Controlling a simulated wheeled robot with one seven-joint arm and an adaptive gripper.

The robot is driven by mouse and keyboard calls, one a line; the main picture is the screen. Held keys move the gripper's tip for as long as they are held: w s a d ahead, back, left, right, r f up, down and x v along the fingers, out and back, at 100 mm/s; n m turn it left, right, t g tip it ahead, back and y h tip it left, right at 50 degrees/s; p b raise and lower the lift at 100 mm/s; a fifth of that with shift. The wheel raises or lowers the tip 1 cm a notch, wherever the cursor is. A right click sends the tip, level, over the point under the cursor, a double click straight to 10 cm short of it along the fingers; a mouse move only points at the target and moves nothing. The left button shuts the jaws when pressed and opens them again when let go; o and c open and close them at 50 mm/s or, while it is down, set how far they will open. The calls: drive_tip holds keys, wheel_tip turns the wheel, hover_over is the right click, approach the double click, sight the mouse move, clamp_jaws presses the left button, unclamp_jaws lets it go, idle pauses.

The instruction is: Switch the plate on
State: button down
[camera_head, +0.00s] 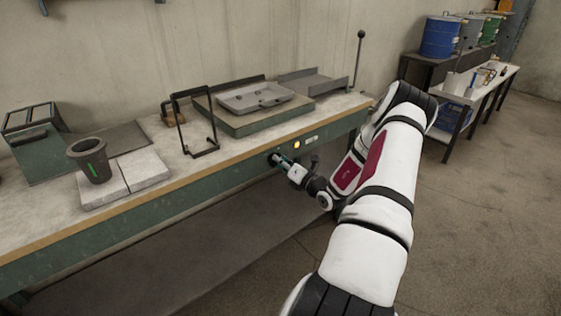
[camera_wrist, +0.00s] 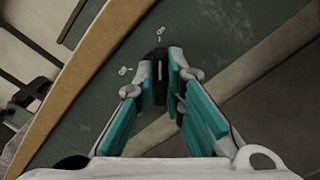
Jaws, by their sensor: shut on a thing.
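A black knob (camera_head: 274,158) is on the green front panel of the workbench. In the wrist view the knob (camera_wrist: 160,70) shows a pale pointer line. My gripper (camera_head: 281,162) is at the panel. In the wrist view my gripper (camera_wrist: 161,82) is shut on the knob, with its teal-padded fingers on both sides. The plate (camera_head: 258,121) is a flat greenish slab on the bench top, carrying a grey metal tray (camera_head: 254,97). A yellow lamp (camera_head: 297,144) beside the knob looks bright. Small white markings (camera_wrist: 125,71) are near the knob.
A black wire stand (camera_head: 198,153) is on the bench near the plate. A dark crucible (camera_head: 94,166) with a green mark stands on pale slabs (camera_head: 134,178) at the left. The bench's wooden edge (camera_head: 130,223) runs above the panel. Floor space is open at the right.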

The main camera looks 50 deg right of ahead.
idle(0.3)
drive_tip(key=c, duration=1.7)
unclamp_jaws()
drive_tip(key=shift+o, duration=0.2)
drive_tip(key=v, duration=1.2)
